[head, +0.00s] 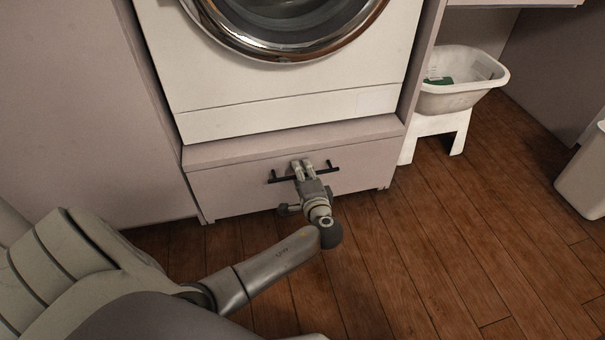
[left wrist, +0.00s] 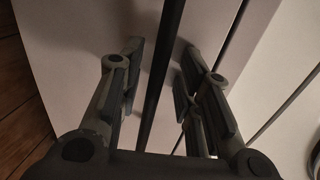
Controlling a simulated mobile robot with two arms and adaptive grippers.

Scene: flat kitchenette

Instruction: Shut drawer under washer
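The drawer (head: 235,188) is the pale front low under the white washer (head: 290,105). A pale strip shows between its front and the washer; I cannot tell how far the drawer stands out. Its dark bar handle (head: 326,170) runs across the upper middle of the front. My left gripper (head: 302,168) is at the handle, its fingers pointing at the drawer front. In the left wrist view the handle (left wrist: 161,75) passes between the two spread fingers of the left gripper (left wrist: 158,72), with gaps on both sides. My right gripper is not in view.
Pale cabinet panels (head: 80,110) stand left of the washer. To the right, a white basin (head: 460,95) with something green in it rests on a white stool (head: 437,130). A pale bin (head: 585,175) is at the right edge. The wooden floor (head: 440,240) in front is clear.

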